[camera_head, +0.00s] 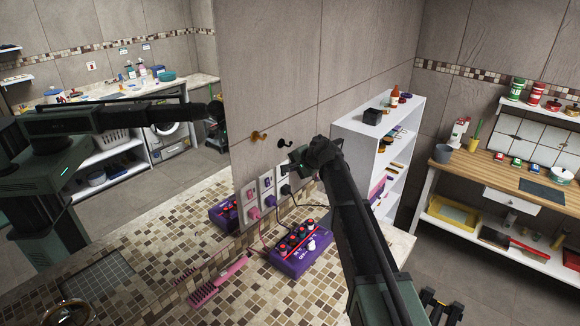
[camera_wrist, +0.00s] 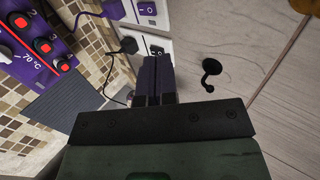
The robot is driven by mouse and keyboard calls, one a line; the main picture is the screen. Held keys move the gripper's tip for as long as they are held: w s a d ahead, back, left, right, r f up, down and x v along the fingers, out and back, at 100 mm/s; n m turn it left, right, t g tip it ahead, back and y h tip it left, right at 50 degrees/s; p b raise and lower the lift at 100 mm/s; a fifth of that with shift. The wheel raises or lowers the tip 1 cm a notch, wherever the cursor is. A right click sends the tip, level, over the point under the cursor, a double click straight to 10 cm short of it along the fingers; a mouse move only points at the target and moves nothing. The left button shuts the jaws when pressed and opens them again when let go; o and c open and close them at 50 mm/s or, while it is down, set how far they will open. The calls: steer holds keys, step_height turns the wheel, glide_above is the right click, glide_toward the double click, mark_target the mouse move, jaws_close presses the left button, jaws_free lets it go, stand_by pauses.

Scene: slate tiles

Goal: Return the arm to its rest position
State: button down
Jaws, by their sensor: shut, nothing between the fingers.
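My gripper (camera_head: 287,167) is raised in front of the tiled wall, above the counter, with my arm reaching up to it from the lower right. In the wrist view its two dark fingers (camera_wrist: 157,78) are together, with nothing between them. The fingers point at the wall near the switched sockets (camera_head: 268,190). A black plug (camera_wrist: 129,45) sits in a socket just left of the fingers in the wrist view. I cannot tell how close the fingertips are to the wall.
A purple box with red knobs (camera_head: 300,250) and a pink comb (camera_head: 218,281) lie on the mosaic counter (camera_head: 250,300). A black hook (camera_wrist: 210,72) and a brass hook (camera_head: 259,136) are on the wall. A white shelf unit (camera_head: 352,135) stands behind my arm. A mirror seems to fill the left.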

steer(key=s+d+f+n+g+h+b, duration=0.2)
steer(key=s+f+b, duration=0.3)
steer(key=s, duration=0.8)
steer(key=s+d+f+n+g+h+b, duration=0.2)
steer(key=s+d+f+b, duration=0.3)
steer(key=s+f, duration=0.4)
steer(key=s+d+f+n+g+h+b, duration=0.3)
steer(key=s+f, duration=0.4)
steer(key=s, duration=1.1)
steer(key=shift+d+f+n+h+b, duration=0.3)
steer(key=shift+d+n+b, duration=0.45)
steer(key=shift+b, duration=0.3)
steer(key=shift+a, duration=0.1)
